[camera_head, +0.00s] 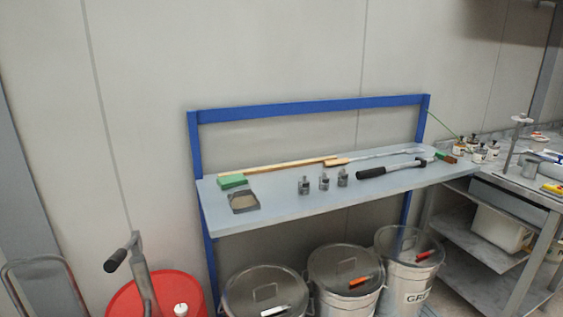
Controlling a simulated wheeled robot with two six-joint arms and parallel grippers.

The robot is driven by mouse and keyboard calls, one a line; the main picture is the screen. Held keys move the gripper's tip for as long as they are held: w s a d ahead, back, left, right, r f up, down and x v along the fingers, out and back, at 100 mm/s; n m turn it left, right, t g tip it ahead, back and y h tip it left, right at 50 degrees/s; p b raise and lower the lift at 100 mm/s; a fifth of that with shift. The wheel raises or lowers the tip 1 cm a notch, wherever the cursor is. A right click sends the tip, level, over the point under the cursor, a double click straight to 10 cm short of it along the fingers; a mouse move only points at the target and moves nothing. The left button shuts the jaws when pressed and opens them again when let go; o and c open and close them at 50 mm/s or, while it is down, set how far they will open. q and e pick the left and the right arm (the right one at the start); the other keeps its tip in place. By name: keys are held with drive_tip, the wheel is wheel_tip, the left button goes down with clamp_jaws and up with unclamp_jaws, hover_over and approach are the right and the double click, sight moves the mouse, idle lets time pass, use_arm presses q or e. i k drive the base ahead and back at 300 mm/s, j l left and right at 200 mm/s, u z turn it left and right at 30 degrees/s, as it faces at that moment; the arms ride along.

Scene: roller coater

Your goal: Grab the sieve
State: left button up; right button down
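A small dark square frame with a beige-grey inside (243,202) lies near the left front edge of the blue-framed table (300,207). It may be the sieve, but it is too small to tell for sure. A green block (232,181) lies just behind it. Neither of my grippers shows in the head view.
Several small metal weights or cups (324,182) stand mid-table, with a black-handled tool (385,170) to their right and a long wooden stick (275,167) behind. Lidded metal bins (265,291) and a red drum (181,287) stand below. A cluttered steel bench (510,180) is at right.

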sight(242, 201)
drive_tip(key=i+l+u, duration=0.2)
drive_tip(key=u, duration=0.15)
drive_tip(key=i+l+u, duration=0.1)
drive_tip(key=l+u, duration=0.25)
drive_tip(key=i+l+u, duration=0.1)
drive_tip(key=l+u, duration=0.25)
